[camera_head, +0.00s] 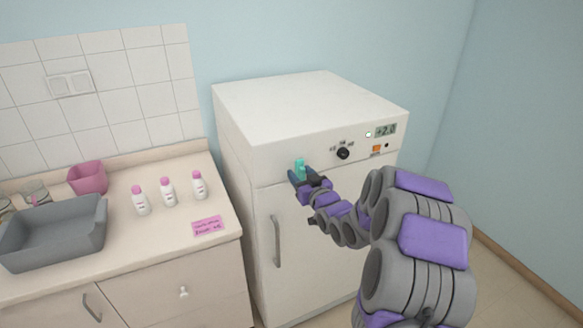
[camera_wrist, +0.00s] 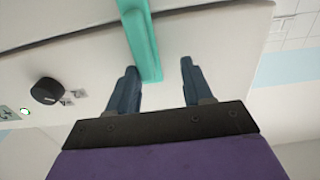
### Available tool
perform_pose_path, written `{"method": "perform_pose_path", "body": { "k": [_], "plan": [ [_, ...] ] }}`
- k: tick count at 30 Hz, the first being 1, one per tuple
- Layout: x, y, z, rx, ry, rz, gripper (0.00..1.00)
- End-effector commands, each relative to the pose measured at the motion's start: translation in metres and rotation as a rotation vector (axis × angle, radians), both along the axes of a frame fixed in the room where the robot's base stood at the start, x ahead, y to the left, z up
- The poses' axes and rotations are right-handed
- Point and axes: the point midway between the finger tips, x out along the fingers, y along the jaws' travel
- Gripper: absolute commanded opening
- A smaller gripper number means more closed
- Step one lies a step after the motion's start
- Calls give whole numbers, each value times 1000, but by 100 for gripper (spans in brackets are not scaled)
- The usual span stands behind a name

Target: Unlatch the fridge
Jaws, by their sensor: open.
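The white fridge (camera_head: 300,228) stands against the blue wall, with its door closed. A teal latch (camera_head: 300,168) sits near the top left of its front. My gripper (camera_head: 305,178) is at the latch. In the wrist view the teal latch (camera_wrist: 143,45) runs down toward the space between the two fingers of my gripper (camera_wrist: 157,75), nearer one finger. The fingers are apart and not closed on it. Whether a finger touches the latch I cannot tell.
The fridge has a vertical door handle (camera_head: 276,241), a black knob (camera_head: 343,153) and a display (camera_head: 386,130). The counter (camera_head: 165,232) at left holds several white bottles (camera_head: 168,192), a grey tub (camera_head: 55,235), a pink container (camera_head: 88,177) and a pink note (camera_head: 207,226).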

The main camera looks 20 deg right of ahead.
Motion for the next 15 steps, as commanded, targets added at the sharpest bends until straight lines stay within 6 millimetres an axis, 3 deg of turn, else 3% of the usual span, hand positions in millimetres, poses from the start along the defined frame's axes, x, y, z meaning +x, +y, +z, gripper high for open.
{"method": "perform_pose_path", "body": {
  "k": [7,13,14,15],
  "plan": [
    [2,-12,-2,6,-1,1,45],
    [2,-7,-2,1,1,1,45],
    [2,-7,-2,1,1,1,48],
    [1,-5,-1,0,1,1,44]
  ]
}}
